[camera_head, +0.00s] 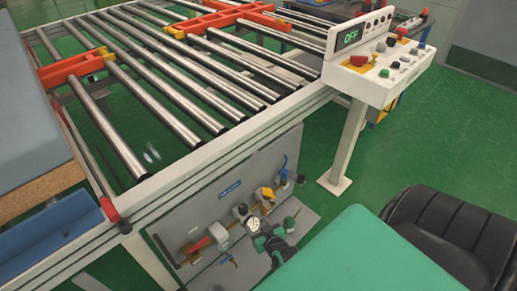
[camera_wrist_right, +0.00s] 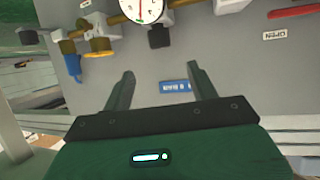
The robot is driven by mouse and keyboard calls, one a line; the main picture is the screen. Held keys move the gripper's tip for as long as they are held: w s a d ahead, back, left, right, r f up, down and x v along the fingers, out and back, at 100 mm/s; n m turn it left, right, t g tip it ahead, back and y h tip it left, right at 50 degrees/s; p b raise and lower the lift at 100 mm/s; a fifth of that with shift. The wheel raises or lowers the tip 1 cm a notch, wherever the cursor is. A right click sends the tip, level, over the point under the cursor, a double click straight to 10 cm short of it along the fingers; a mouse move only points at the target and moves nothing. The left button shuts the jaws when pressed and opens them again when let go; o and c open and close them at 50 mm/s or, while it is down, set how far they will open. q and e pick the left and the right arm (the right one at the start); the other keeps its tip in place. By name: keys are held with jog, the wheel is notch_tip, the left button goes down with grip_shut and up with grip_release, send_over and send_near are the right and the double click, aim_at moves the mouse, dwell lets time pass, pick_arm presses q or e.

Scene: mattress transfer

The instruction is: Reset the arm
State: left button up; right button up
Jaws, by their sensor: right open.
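My right gripper (camera_head: 266,238) is low in front of the grey valve panel (camera_head: 215,200), just beside the pressure gauge (camera_head: 253,224). In the right wrist view my right gripper (camera_wrist_right: 162,84) has its two fingers apart, with nothing between them. Behind the fingers are the grey panel and its small blue label (camera_wrist_right: 175,86). The gauge (camera_wrist_right: 142,8) is at the top edge, with the red lever (camera_wrist_right: 290,12) to its right. I cannot tell whether the gripper touches any fitting. My left gripper is not in view.
The roller conveyor (camera_head: 200,115) stands above the panel. A white control box (camera_head: 375,65) with a lit green display is on a post at the right. A grey mattress (camera_head: 25,120) lies at the left. A black chair (camera_head: 440,235) is at lower right. Green floor (camera_head: 420,140) is open.

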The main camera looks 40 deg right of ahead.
jog(key=shift+s, duration=0.1)
jog(key=shift+a, duration=0.1)
dwell(0.5)
jog(key=s+a+f+n+g+y, duration=0.15)
jog(key=s+a+f+g, duration=0.35)
jog(key=s, duration=0.5)
jog(key=s+a+f+n+g+y, duration=0.1)
jog(key=s+a+f+n+g, duration=0.2)
jog(key=s+a+g, duration=0.45)
pick_arm(q)
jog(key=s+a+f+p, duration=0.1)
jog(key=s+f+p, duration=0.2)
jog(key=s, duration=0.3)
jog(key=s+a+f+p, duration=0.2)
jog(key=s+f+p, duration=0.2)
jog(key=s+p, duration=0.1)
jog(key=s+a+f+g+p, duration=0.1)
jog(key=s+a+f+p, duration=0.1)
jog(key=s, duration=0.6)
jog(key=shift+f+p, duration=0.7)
jog(key=shift+p, duration=0.5)
pick_arm(e)
jog(key=s+d+f, duration=0.2)
jog(key=s+f, duration=0.3)
jog(key=s, duration=0.5)
jog(key=s+d+f, duration=0.2)
jog(key=s+f, duration=0.3)
jog(key=s, duration=0.6)
jog(key=shift+d+f, duration=0.3)
jog(key=shift+d, duration=0.1)
